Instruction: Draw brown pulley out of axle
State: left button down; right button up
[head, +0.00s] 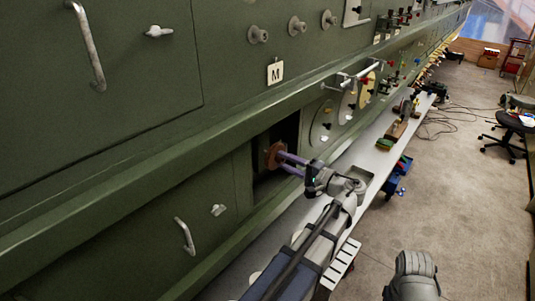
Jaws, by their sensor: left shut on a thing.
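The brown pulley (272,154) is a small brown piece at the dark opening in the green fuselage wall, near the middle of the head view. My left gripper (281,159) reaches it from the right with its two purple fingers and is shut on it. The fingers cover part of the pulley. The axle is hidden, so I cannot tell whether the pulley is still around it.
The dark opening (262,183) has a green frame around it. A narrow grey bench (362,153) with several small objects runs along the wall. A horizontal bar (357,77) sticks out above right. A blue bin (391,186) stands beside the bench.

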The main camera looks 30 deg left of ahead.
pick_arm(q)
jog(key=shift+d, duration=0.25)
jog(key=shift+s+d, duration=0.15)
jog(key=shift+d, duration=1.3)
